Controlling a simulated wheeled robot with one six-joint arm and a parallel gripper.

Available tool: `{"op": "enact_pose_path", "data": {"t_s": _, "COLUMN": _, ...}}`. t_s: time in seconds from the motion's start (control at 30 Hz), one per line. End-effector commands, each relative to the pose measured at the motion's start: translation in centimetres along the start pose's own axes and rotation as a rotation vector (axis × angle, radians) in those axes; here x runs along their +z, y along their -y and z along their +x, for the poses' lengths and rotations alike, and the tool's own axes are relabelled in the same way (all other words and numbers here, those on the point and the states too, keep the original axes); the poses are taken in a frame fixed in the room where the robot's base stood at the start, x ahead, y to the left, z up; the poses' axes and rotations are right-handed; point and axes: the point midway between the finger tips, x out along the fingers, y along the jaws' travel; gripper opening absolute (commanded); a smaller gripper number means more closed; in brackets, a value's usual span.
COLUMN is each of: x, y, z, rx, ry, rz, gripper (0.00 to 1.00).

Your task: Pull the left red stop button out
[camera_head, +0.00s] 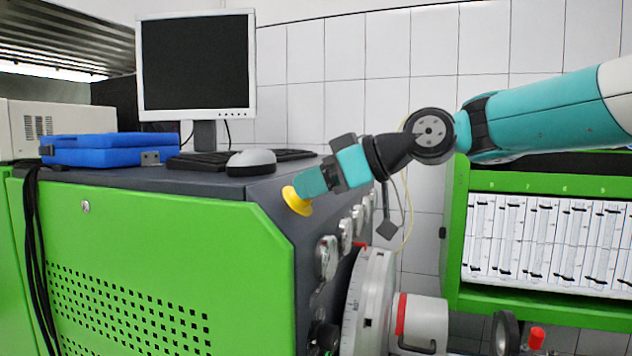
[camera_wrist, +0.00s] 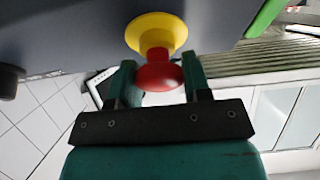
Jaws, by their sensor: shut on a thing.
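The left red stop button (camera_wrist: 158,73) shows in the wrist view as a red mushroom head on a yellow collar (camera_wrist: 156,32), set on the dark panel. In the head view only the yellow collar (camera_head: 297,201) shows, at the panel's upper left corner; the red head is hidden by my gripper. My gripper (camera_head: 310,184) reaches the button from the right. In the wrist view its two fingers (camera_wrist: 158,80) stand on either side of the red head, shut on it.
A grey mouse (camera_head: 251,162), a dark keyboard, a monitor (camera_head: 196,65) and a blue case (camera_head: 108,150) stand on the bench top. Round gauges (camera_head: 328,258) line the panel beside the button. A large grey dial wheel (camera_head: 368,300) sticks out below my gripper.

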Motion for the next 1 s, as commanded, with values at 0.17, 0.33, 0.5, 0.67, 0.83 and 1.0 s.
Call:
{"op": "enact_pose_path", "data": {"t_s": 0.17, "x": -0.5, "y": -0.1, "z": -1.4, "rx": 0.003, "ry": -0.002, "rz": -0.002, "gripper": 0.02}}
{"op": "enact_pose_path", "data": {"t_s": 0.33, "x": -0.7, "y": 0.0, "z": -1.6, "rx": 0.000, "ry": 0.000, "rz": 0.000, "gripper": 0.02}}
{"op": "enact_pose_path", "data": {"t_s": 0.5, "x": -0.7, "y": 0.0, "z": -1.6, "rx": 0.001, "ry": -0.001, "rz": 0.000, "gripper": 0.65}}
{"op": "enact_pose_path", "data": {"t_s": 0.67, "x": -0.7, "y": 0.0, "z": -1.5, "rx": 0.000, "ry": -0.001, "rz": 0.000, "gripper": 0.69}}
{"op": "enact_pose_path", "data": {"t_s": 0.83, "x": -0.7, "y": 0.0, "z": -1.5, "rx": -0.001, "ry": 0.000, "rz": 0.000, "gripper": 0.69}}
{"op": "enact_pose_path", "data": {"t_s": 1.0, "x": -0.6, "y": 0.0, "z": -1.9, "rx": 0.001, "ry": -0.001, "rz": -0.001, "gripper": 0.69}}
